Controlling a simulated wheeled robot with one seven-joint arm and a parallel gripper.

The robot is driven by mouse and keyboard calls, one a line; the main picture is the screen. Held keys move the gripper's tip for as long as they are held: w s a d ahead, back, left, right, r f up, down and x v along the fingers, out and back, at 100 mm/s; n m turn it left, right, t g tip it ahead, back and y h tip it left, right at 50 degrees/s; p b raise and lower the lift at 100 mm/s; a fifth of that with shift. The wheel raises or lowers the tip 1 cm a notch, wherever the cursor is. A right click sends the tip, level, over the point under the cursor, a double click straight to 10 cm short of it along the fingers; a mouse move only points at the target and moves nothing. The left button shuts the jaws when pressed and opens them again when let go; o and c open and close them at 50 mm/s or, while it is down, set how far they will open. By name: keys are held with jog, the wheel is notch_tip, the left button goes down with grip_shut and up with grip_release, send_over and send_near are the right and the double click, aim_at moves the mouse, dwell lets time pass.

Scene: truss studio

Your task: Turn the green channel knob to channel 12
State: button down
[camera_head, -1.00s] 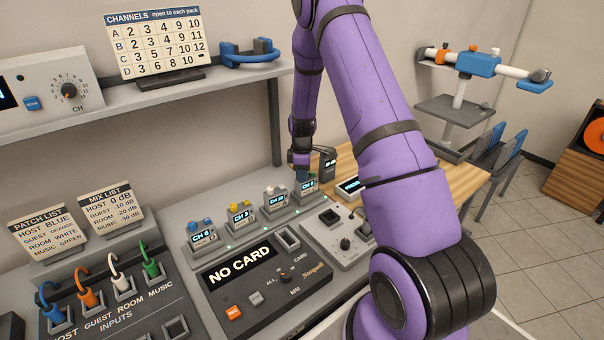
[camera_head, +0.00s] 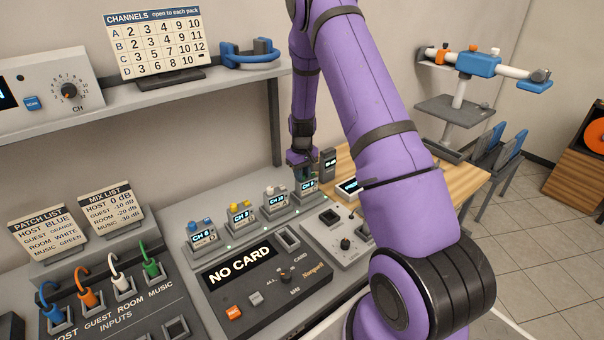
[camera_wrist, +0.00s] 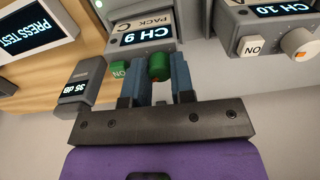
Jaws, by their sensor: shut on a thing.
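The green channel knob (camera_wrist: 159,68) sits on top of a pack whose display reads CH 9, labelled PACK C, in the wrist view. My gripper (camera_wrist: 160,75) is shut on the green knob, with one blue-grey finger on each side of it. In the head view the green-knob pack (camera_head: 308,187) is the rightmost of the row, and my gripper (camera_head: 301,168) reaches down onto it from above. The knob itself is mostly hidden by my gripper there.
Packs with blue (camera_head: 201,232), yellow (camera_head: 239,213) and white (camera_head: 276,199) knobs stand to the left in the row. A dark meter reading 35 dB (camera_wrist: 80,84) stands close beside my gripper. A channels chart (camera_head: 157,43) stands on the shelf above.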

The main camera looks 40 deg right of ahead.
jog(key=m, duration=0.4)
jog(key=shift+m, duration=0.3)
jog(key=m, duration=0.3)
jog(key=shift+m, duration=0.4)
jog(key=m, duration=0.4)
jog(key=shift+m, duration=1.8)
jog(key=c, duration=0.9)
grip_release()
jog(key=shift+c, duration=0.2)
